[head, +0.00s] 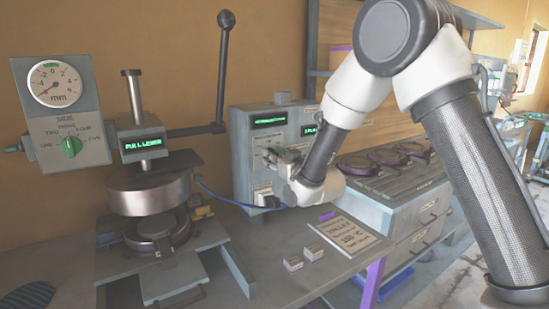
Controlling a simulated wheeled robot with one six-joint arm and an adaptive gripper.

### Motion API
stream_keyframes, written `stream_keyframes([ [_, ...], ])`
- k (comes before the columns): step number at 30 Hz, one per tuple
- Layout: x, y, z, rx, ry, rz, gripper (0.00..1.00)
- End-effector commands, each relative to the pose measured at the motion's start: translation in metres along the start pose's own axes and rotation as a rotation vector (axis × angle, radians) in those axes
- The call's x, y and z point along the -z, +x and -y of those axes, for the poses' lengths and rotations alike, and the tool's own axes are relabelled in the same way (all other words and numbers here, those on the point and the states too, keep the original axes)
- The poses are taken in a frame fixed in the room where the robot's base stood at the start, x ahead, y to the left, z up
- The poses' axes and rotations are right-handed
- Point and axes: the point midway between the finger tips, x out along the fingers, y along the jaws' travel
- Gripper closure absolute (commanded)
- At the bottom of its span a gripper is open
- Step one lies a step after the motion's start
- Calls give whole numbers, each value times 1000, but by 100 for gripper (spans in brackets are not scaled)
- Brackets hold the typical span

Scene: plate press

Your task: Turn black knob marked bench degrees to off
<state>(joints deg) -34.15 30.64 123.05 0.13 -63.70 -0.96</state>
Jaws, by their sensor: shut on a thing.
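A grey control box (240,162) stands on the bench right of the press, with green lit displays (270,121) and small labels on its face. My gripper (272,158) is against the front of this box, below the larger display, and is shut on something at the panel. This is where a knob would sit; the black knob itself is hidden by my fingers and wrist. Its marking and pointer cannot be read from here.
A press (150,190) with a long lever stands left, beside a dial panel with a green knob (71,146). A printed card (344,235) and two small blocks (303,258) lie on the bench. Dark rings (358,164) rest on the slatted top at right. A blue cable (225,200) runs to the box.

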Motion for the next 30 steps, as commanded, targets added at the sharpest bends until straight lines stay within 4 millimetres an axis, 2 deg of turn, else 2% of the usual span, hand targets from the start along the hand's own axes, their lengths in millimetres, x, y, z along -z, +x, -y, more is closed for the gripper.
stream_keyframes([
  [5,-1,0,0,0,-1,2,88],
  [6,-1,0,0,0,-1,2,63],
  [9,-1,0,0,0,0,1,44],
  [10,-1,0,0,0,0,1,43],
  [19,0,-1,0,0,0,1,43],
  [22,0,-8,0,0,0,1,43],
  [26,0,-30,0,0,0,3,43],
  [30,0,-63,0,0,0,2,43],
])
